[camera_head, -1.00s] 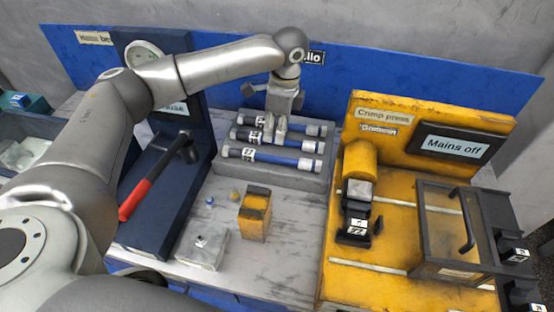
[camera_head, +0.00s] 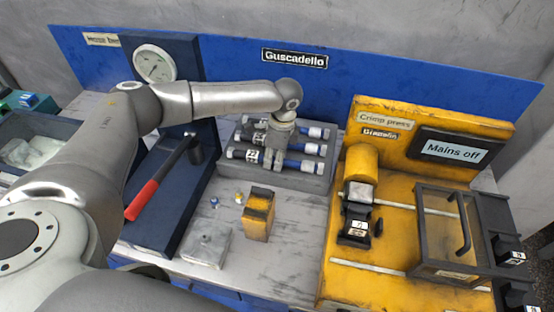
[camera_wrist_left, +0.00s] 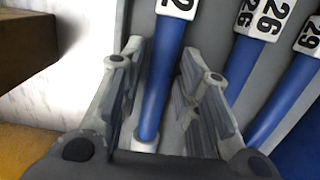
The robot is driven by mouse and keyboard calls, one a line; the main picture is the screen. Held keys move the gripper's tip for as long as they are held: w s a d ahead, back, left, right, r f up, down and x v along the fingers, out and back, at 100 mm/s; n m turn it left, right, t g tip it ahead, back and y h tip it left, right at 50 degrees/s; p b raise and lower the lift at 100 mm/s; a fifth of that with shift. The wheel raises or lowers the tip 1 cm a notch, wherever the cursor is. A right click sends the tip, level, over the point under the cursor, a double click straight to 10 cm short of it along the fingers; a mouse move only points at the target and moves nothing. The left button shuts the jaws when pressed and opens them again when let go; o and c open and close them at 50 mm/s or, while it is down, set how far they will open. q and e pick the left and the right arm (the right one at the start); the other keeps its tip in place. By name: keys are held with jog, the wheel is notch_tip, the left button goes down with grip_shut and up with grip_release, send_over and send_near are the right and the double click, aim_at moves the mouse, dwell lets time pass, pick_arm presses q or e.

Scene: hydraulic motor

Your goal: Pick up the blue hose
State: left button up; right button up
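Several blue hoses with white numbered labels lie in a grey rack (camera_head: 318,184) at the back middle. The front hose (camera_head: 308,165) is under my left gripper (camera_head: 268,162), which partly hides it. In the left wrist view, my left gripper (camera_wrist_left: 163,85) is open, with one finger on each side of this blue hose (camera_wrist_left: 158,90). I cannot tell whether the fingers touch it. The middle hose (camera_head: 306,149) and the far hose (camera_head: 313,132) lie behind. My right gripper is not in view.
A yellow crimp press (camera_head: 395,225) with a "Mains off" screen (camera_head: 455,150) stands on the right. A dark blue stand with a gauge (camera_head: 154,64) and red-handled lever (camera_head: 142,200) is on the left. A yellow block (camera_head: 257,216) and a grey block (camera_head: 206,243) stand in front of the rack.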

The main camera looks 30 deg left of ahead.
pick_arm(q)
jog(key=shift+c, duration=0.5)
grip_shut()
jog(key=shift+r, duration=0.1)
jog(key=shift+w+r, duration=0.1)
